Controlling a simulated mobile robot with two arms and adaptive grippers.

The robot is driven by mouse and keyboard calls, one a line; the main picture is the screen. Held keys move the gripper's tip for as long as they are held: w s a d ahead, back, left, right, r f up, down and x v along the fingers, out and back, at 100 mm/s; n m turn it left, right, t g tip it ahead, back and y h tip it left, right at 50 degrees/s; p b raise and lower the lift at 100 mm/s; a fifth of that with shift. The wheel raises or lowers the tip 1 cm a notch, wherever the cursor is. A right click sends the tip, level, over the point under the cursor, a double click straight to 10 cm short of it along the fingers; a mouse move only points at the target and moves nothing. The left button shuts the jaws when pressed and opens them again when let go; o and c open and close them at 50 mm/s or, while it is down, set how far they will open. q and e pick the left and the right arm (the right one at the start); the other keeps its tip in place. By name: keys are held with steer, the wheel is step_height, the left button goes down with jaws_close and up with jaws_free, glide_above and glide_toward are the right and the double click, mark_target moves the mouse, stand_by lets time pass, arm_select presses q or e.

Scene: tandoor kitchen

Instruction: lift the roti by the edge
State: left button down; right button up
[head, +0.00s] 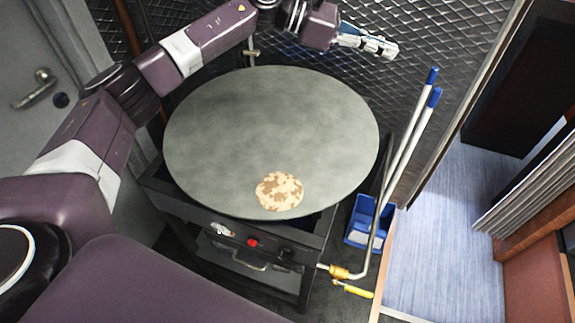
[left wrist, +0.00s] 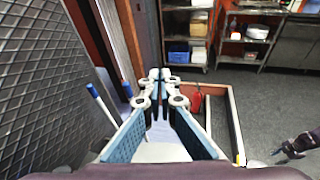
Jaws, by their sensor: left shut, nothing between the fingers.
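The roti (head: 279,191), a round pale bread with brown patches, lies flat near the front edge of the large round grey griddle (head: 270,120) in the head view. My left gripper (head: 390,48) is above and beyond the griddle's far right edge, pointing right, well apart from the roti. In the left wrist view my left gripper (left wrist: 160,76) shows its fingers brought together, with nothing held. The roti does not show in the left wrist view.
Blue-tipped poles (head: 410,140) stand at the griddle's right, by a blue bin (head: 366,222). A mesh wall (head: 440,50) rises behind. The stove front has a red knob (head: 252,242). Shelves (left wrist: 188,40) stand farther off in the left wrist view.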

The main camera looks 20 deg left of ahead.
mark_target(294, 185)
arm_select(q)
steer(key=s+a+f+m+g+y+b, duration=0.1)
steer(key=s+a+f+m+g+y, duration=0.1)
steer(key=s+a+f+m+y, duration=0.3)
steer(key=s+a+f+m+g+y+b, duration=0.1)
steer(key=a+f+m+g, duration=0.15)
steer(key=f, duration=0.55)
steer(key=s+a+f+m+g+y+b, duration=0.1)
steer(key=s+a+f+m+y, duration=0.15)
steer(key=a, duration=0.35)
steer(key=s+a+f+m+g+y, duration=0.1)
steer(key=s+a+f+m+y, duration=0.1)
steer(key=a+m+y, duration=0.3)
steer(key=f+p, duration=0.1)
steer(key=f, duration=0.2)
steer(key=s+d+f+n+h+p, duration=0.1)
steer(key=f, duration=0.1)
steer(key=s+f+n+p, duration=0.1)
steer(key=f, duration=0.2)
steer(key=shift+s+d+f+h, duration=0.15)
steer(key=shift+s+f+h, duration=0.05)
steer(key=shift+f+h, duration=0.1)
steer(key=shift+s+d+p, duration=0.75)
steer(key=shift+s+d, duration=0.15)
steer(key=shift+s, duration=0.2)
steer(key=shift+s+d, duration=0.25)
steer(key=shift+d, duration=0.05)
steer(key=shift+f, duration=0.1)
